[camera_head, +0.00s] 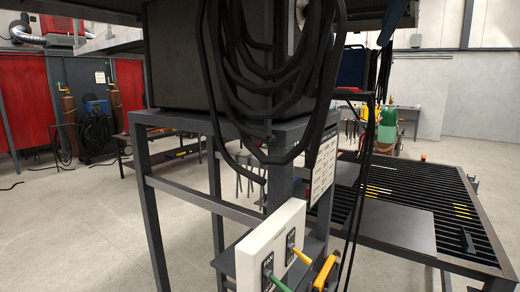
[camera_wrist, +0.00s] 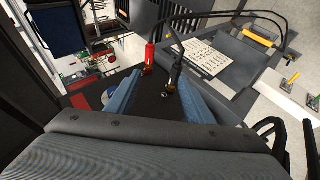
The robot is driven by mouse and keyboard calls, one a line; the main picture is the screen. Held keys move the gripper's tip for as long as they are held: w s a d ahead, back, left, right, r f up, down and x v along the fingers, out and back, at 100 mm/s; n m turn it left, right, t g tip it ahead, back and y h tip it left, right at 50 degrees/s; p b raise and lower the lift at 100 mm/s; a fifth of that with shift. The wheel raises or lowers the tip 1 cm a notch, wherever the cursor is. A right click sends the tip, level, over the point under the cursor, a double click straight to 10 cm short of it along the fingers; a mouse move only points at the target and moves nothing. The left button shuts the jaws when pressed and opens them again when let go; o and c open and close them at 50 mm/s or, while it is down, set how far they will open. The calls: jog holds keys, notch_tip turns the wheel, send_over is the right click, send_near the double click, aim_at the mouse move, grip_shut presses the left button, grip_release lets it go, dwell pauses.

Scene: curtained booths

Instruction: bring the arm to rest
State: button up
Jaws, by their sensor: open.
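My gripper (camera_wrist: 160,82) shows in the wrist view. Its two blue fingers stand apart, with a dark surface seen between them. I see nothing clasped between the fingers. A red cylinder (camera_wrist: 150,57) and the end of a black cable (camera_wrist: 175,70) appear near the fingertips; I cannot tell how far off they are. In the head view I cannot make out the gripper for certain.
Black cables (camera_head: 270,90) hang in loops before a dark cabinet on a metal stand (camera_head: 160,225). A white switch panel (camera_head: 272,250) with green and yellow handles stands in front. A slatted table (camera_head: 455,215) is at right. Open floor (camera_head: 80,230) lies at left.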

jog(key=a+f+m+g+b, duration=0.2)
jog(key=f+m+b, duration=0.15)
jog(key=f, duration=1.65)
jog(key=a+f+m+g+b, duration=0.2)
jog(key=a+f+m+b, duration=0.15)
jog(key=f, duration=1.65)
jog(key=s+a+f+m+g+b, duration=0.1)
jog(key=s+f, duration=0.4)
jog(key=f, duration=0.5)
jog(key=s+a+f+m+g+b, duration=0.1)
jog(key=s+f+m+g+b, duration=0.1)
jog(key=s+f, duration=0.4)
jog(key=s+a+f+m+g+b, duration=0.1)
jog(key=s+f, duration=0.4)
jog(key=f, duration=0.8)
jog(key=shift+s+a+f+m+y+b, duration=0.35)
jog(key=shift+a+m, duration=0.15)
jog(key=shift+m, duration=0.6)
jog(key=shift+w, duration=0.1)
